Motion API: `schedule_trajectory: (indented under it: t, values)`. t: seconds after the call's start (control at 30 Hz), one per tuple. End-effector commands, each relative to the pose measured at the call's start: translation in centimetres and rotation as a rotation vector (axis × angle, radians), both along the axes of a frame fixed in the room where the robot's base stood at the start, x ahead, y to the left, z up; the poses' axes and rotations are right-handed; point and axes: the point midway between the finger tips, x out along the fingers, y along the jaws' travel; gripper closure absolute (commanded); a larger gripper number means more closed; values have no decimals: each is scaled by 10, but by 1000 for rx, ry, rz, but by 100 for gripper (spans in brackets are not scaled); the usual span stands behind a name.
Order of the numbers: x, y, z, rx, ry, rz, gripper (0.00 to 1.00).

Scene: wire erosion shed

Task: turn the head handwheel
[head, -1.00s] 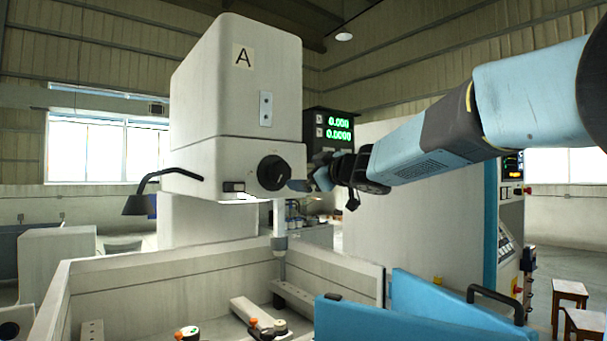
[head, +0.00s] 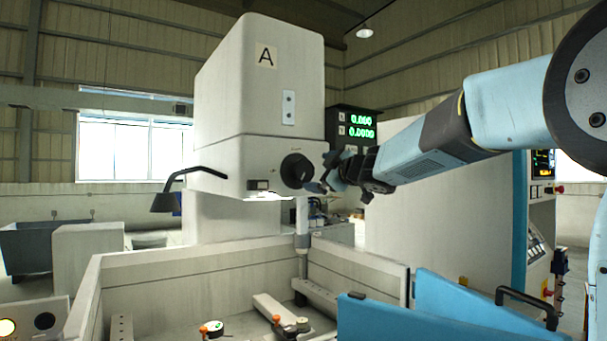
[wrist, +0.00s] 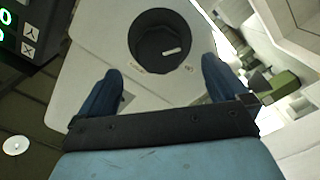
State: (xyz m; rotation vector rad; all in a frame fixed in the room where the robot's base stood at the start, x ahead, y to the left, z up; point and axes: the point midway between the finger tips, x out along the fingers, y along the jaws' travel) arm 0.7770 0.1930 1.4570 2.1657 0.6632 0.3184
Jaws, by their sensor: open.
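The black round head handwheel (head: 297,171) is on the front face of the white machine head (head: 258,90) marked A. In the wrist view the handwheel (wrist: 160,42) shows whole, with a pale mark on its lower right part. My gripper (head: 318,178) is just right of the handwheel in the head view. In the wrist view my gripper (wrist: 163,80) is open, its two blue fingers on either side, below the wheel in the picture. The fingers look apart from the wheel, with nothing between them. The exact distance is hard to tell.
A readout with green digits (head: 355,125) stands behind the head, close to my gripper. A black lamp (head: 168,200) hangs at the left of the head. Below is an open tank (head: 180,262) with clamps inside and blue panels (head: 385,318) at its front right.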

Motion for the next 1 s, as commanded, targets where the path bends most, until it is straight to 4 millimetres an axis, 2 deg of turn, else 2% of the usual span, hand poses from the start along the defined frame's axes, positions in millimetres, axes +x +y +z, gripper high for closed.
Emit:
schedule_trajectory:
  t: [0.2, 0.5, 0.7, 0.97, 1.0]
  values:
    - [32, 21, -1, 1, 2, 0, 0]
    - [64, 43, 0, 1, 1, 0, 0]
    - [71, 48, 0, 1, 1, 0, 0]
    - [72, 48, 0, 1, 1, 0, 0]
    - [72, 48, 0, 1, 1, 0, 3]
